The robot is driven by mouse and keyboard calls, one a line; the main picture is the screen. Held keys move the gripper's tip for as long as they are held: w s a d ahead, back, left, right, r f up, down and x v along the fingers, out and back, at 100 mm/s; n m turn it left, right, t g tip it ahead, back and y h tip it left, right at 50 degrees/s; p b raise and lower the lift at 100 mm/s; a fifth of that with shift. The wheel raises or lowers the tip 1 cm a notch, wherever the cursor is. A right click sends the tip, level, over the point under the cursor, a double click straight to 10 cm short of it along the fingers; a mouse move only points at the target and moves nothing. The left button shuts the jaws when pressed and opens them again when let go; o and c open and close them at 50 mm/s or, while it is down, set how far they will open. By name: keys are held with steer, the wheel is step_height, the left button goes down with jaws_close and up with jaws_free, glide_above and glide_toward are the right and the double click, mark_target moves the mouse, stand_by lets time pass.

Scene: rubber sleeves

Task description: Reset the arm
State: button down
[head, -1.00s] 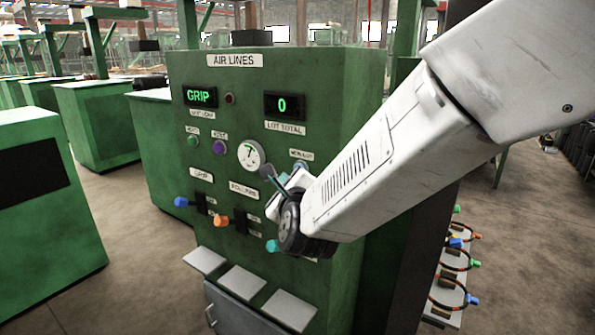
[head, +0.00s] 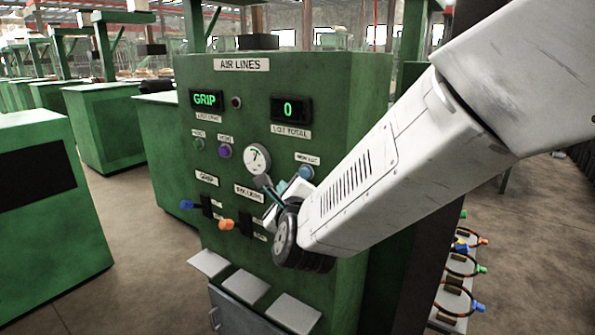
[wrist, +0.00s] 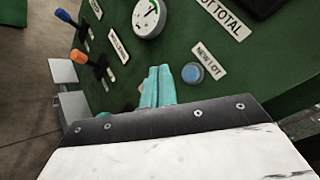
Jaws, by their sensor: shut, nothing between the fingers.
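My gripper (wrist: 157,86) shows in the wrist view as two teal fingers held together, with nothing between them. It points at the green AIR LINES panel (head: 345,95), just left of the blue NEW LOT button (wrist: 193,73). I cannot tell whether the fingertips touch the panel. In the head view my white arm reaches in from the upper right, and its wrist covers the panel's lower right part. The blue-tipped lever (head: 187,204) and orange-tipped lever (head: 227,225) stand to the left of my wrist.
A dial gauge (head: 257,159) sits above the levers. The displays read GRIP (head: 206,100) and 0 (head: 290,109). Small grey shelves (head: 248,287) jut out below the panel. A rack of ringed sleeves (head: 462,283) stands at right.

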steer(key=s+a+f+n+g+y, duration=0.25)
steer(key=f+n+g, duration=0.25)
steer(key=f+n, duration=0.25)
steer(key=s+d+f+n+g, duration=0.2)
steer(key=s+d+n+g, duration=0.3)
steer(key=s+n, duration=0.4)
steer(key=s+d+r+n+g+h, duration=0.2)
steer(key=s+d+r+n+g, duration=0.1)
steer(key=s+d, duration=0.7)
steer(key=s+d+r+n+g+h, duration=0.2)
steer(key=s+d+r+n+h, duration=0.1)
steer(key=s+d, duration=0.8)
steer(key=shift+d+r+n+g, duration=0.4)
steer(key=shift+d+r+n, duration=0.4)
steer(key=shift+d, duration=0.3)
